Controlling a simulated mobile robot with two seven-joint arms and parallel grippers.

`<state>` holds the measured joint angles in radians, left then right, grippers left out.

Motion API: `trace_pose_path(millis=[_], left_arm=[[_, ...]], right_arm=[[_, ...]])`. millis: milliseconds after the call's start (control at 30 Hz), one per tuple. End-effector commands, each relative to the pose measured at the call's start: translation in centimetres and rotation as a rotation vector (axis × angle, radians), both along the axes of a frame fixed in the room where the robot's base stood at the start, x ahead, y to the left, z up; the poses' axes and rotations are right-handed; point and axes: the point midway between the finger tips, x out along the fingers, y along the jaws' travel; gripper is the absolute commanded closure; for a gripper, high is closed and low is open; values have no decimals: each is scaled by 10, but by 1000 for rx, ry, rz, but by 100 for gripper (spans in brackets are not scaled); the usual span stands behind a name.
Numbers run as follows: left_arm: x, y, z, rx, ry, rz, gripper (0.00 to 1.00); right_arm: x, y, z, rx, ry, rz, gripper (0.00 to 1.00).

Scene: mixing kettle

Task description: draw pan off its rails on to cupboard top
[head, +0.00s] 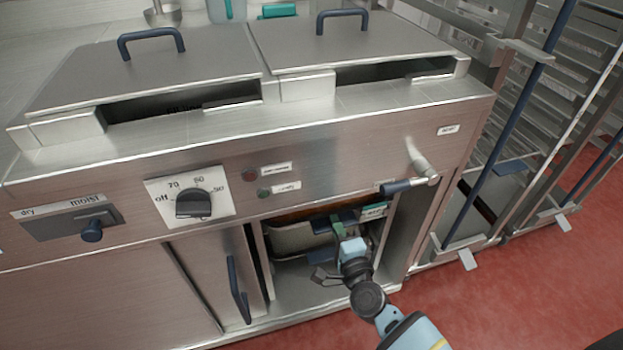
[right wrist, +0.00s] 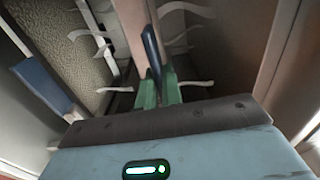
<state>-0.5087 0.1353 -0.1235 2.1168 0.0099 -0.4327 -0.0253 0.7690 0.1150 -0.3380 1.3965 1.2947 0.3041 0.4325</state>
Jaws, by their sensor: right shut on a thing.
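The pan (head: 290,238) is a steel tray with a brownish strip above its rim. It sits inside the open cupboard compartment under the worktop. My right gripper (head: 338,229) reaches into the compartment at the pan's front right. Its green fingers (right wrist: 158,90) are shut on a dark blue bar-like handle (right wrist: 152,48), seen between them in the right wrist view. The rails are mostly hidden in shadow and behind my gripper. The cupboard top (head: 330,112) is bare steel along its front edge. My left gripper is not in view.
Two lidded wells with a left lid (head: 150,68) and a right lid (head: 345,38) take up most of the top. A lever (head: 408,186) sticks out above the compartment's right side. A cupboard door handle (head: 236,290) stands left. A rack (head: 540,110) stands right.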

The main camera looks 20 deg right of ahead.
Motion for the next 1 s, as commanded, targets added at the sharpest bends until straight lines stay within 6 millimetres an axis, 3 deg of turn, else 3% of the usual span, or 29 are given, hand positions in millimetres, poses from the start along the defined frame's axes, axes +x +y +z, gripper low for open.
trace_pose_path(millis=[1000], left_arm=[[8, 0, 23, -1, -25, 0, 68]], right_arm=[[-105, -4, 4, -1, -9, -2, 100]])
